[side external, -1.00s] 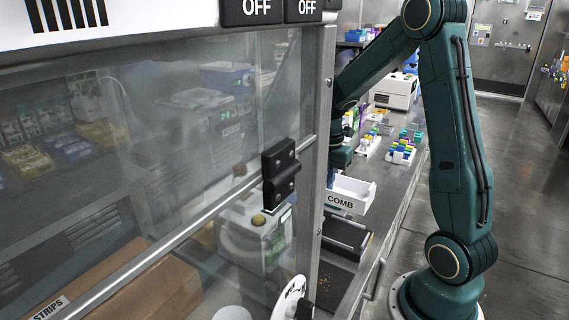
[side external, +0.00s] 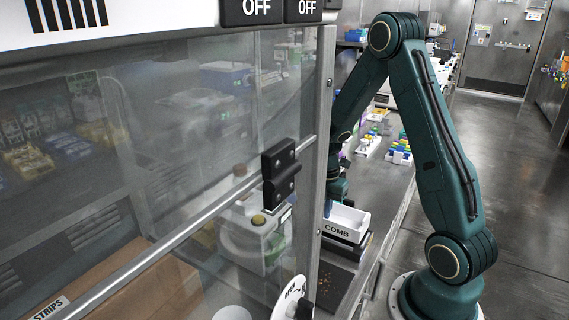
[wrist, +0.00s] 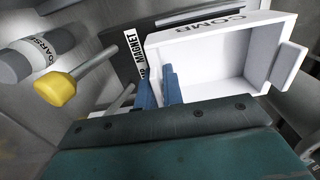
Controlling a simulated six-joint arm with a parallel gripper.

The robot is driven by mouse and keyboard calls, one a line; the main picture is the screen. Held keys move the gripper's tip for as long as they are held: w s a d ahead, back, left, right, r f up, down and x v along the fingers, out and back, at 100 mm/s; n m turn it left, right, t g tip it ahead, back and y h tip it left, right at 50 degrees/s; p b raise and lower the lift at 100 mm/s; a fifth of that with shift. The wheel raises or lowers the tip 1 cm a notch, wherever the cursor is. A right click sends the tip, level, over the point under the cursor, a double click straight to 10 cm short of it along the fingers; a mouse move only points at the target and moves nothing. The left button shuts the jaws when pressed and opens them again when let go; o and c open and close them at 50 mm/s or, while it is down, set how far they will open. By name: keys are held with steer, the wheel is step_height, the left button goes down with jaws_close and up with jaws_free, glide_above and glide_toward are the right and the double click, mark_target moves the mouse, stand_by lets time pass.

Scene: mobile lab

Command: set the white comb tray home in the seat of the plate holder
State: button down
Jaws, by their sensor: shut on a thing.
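The white comb tray (side external: 348,220) is an open box with a COMB label, and it also fills the upper right of the wrist view (wrist: 215,65). My gripper (wrist: 160,86) is shut on the tray's left wall in the wrist view, with one blue finger on each side. In the side view my gripper (side external: 334,190) is partly hidden by the cabinet frame. The dark plate holder (side external: 338,248) is under the tray, and its edge with a MAGNET label (wrist: 118,32) shows beside the tray. The seat is hidden under the tray; I cannot tell whether they touch.
A yellow knob (wrist: 56,88) and a grey cylinder marked COARSE (wrist: 52,46) are left of the holder in the wrist view. The glass cabinet (side external: 170,150) stands close on the left. Racks with coloured caps (side external: 398,152) are farther back on the bench.

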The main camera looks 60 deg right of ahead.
steer(key=shift+f, duration=0.9)
steer(key=shift+f, duration=0.15)
steer(key=c, duration=1.5)
jaws_free()
steer(key=shift+r, duration=6.2)
